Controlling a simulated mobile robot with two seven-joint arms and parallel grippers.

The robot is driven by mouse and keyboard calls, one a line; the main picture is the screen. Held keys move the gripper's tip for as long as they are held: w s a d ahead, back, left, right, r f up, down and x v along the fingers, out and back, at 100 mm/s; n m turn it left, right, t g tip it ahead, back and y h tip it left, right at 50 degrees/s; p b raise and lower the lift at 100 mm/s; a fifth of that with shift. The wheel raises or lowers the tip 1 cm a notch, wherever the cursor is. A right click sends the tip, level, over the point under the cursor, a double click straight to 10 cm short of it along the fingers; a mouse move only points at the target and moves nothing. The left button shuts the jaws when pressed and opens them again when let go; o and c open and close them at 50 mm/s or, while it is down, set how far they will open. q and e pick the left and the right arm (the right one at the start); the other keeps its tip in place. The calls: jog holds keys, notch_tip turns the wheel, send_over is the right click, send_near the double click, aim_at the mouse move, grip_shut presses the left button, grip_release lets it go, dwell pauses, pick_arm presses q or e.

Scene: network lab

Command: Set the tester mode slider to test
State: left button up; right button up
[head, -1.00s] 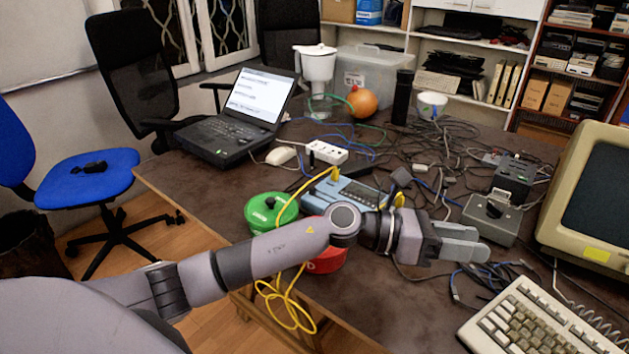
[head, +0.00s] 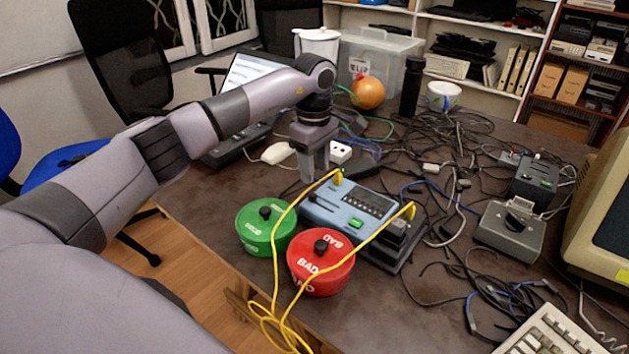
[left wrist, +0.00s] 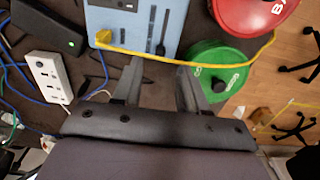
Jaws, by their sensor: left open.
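The tester (head: 345,218) is a light blue box with a dark display, a green button and yellow cable plugs, lying on the table. Its left part has a dark slider slot (head: 322,203) with a small black knob. The left wrist view shows the tester (left wrist: 180,12) at the top, with the slider knob (left wrist: 161,49) near its lower edge; I cannot read the mode labels. My left gripper (head: 312,176) points down just behind the tester's left end, open and empty. In the left wrist view its fingers (left wrist: 158,82) are apart, below the slider, not visibly touching it.
A green round container (head: 254,240) and a red one (head: 328,276) marked BAD stand in front of the tester. A yellow cable (head: 277,262) loops over its front. A white power strip (left wrist: 47,76) and a dark cable tangle lie nearby. A grey switch box (head: 508,238) is at right.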

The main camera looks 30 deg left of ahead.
aim_at(314, 195)
pick_arm(q)
jog(key=shift+a+f, duration=0.2)
jog(key=shift+d+f, duration=0.15)
jog(key=shift+f, duration=3.15)
jog(key=shift+c, duration=0.3)
